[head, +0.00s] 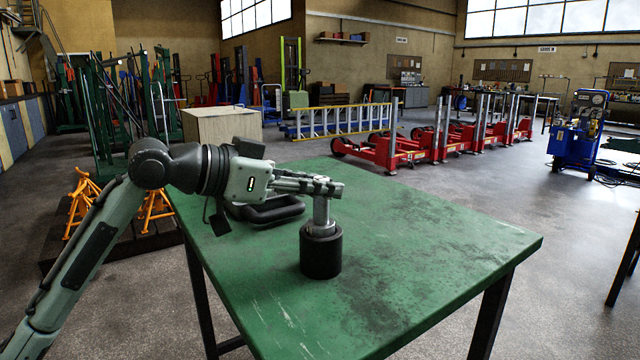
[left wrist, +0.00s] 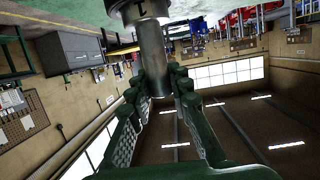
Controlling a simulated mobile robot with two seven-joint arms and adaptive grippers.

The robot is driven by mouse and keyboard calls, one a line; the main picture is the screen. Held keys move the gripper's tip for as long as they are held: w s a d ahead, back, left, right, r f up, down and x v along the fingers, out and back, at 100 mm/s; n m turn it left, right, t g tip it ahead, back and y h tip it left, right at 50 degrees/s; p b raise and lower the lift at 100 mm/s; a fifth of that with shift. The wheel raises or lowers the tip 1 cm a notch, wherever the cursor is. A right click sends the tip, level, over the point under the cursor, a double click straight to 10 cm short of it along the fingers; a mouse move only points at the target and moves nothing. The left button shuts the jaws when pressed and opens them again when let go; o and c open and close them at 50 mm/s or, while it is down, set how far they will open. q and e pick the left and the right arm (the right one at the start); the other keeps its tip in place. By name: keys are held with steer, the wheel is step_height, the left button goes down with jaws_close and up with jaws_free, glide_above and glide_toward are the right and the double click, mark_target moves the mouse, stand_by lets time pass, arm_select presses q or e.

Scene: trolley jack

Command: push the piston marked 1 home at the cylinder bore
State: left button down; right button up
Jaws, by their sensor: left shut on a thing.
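A black cylinder (head: 321,258) stands upright on the green table (head: 430,240). A grey metal piston (head: 321,212) stands upright at the cylinder's mouth, its wider lower part at the rim. How deep it sits in the bore is hidden. My left gripper (head: 322,187) is shut on the upper part of the piston rod, above the cylinder. In the left wrist view the piston (left wrist: 153,60) runs between the two green fingers, with a dark mark on its wider part near the top edge; I cannot read it surely. My right gripper is not in view.
A dark looped object (head: 268,212) lies on the table behind my left gripper. The table's right and front areas are clear. Orange stands (head: 155,208) are on the floor at the left. Red trolley jacks (head: 400,148) stand beyond the table.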

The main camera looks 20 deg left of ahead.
mark_target(319, 222)
arm_select(q)
steer(key=shift+f+b, duration=1)
steer(key=shift+f, duration=0.7)
steer(key=c, duration=1.4)
jaws_free()
steer(key=shift+o, duration=0.4)
steer(key=v, duration=1.2)
